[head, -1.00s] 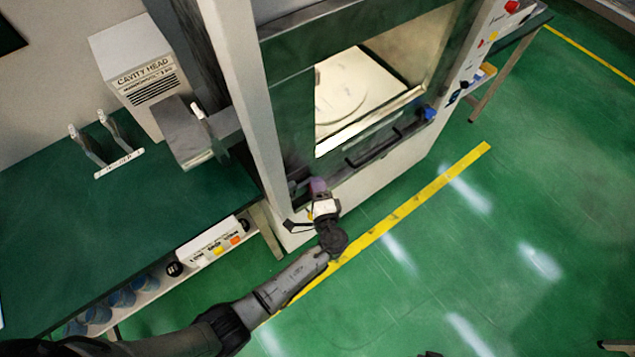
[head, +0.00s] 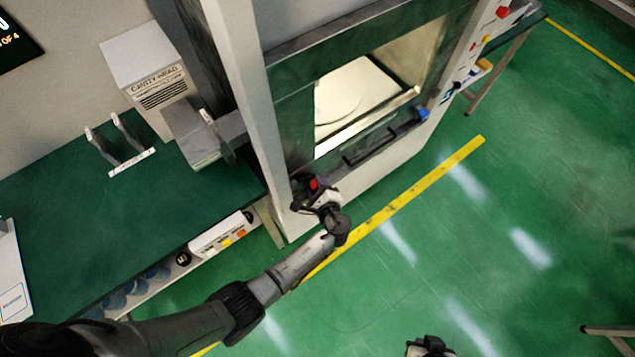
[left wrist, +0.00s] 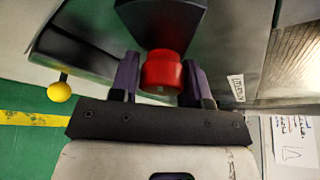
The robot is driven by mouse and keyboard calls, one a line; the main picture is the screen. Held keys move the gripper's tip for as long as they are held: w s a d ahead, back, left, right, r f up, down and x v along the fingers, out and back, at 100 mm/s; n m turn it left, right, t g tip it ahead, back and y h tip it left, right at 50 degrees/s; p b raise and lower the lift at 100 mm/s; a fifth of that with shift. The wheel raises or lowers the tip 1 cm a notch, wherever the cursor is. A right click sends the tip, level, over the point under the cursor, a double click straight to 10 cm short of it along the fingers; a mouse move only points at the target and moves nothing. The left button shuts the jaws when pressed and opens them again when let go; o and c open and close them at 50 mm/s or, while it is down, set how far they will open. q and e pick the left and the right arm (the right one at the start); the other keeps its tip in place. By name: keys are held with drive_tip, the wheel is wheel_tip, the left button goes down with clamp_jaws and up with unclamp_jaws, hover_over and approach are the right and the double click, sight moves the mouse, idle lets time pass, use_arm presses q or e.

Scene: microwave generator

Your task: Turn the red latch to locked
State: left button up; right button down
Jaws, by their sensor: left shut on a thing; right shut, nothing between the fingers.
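The red latch (left wrist: 162,72) is a short red knob in the left wrist view, between the two purple-sided fingers of my left gripper (left wrist: 160,82). A dark block sits just behind it. In the head view the red latch (head: 314,184) is a small red spot at the lower left corner of the machine's front. My left gripper (head: 306,186) is there, shut on it. Which way the latch points cannot be told. My right gripper (head: 430,345) is shut and empty at the bottom edge of the head view, over the floor.
The machine's chamber (head: 365,95) shows a pale floor through a dark frame. A dark handle bar (head: 370,148) and a blue knob (head: 422,114) are to the right of the latch. A green bench (head: 90,215) stands on the left.

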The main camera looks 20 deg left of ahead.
use_arm(q)
drive_tip(key=shift+r, duration=0.15)
idle(0.4)
drive_tip(key=o, duration=0.9)
drive_tip(key=shift+a, duration=0.1)
drive_tip(key=v, duration=1.2)
drive_tip(key=shift+p, duration=0.35)
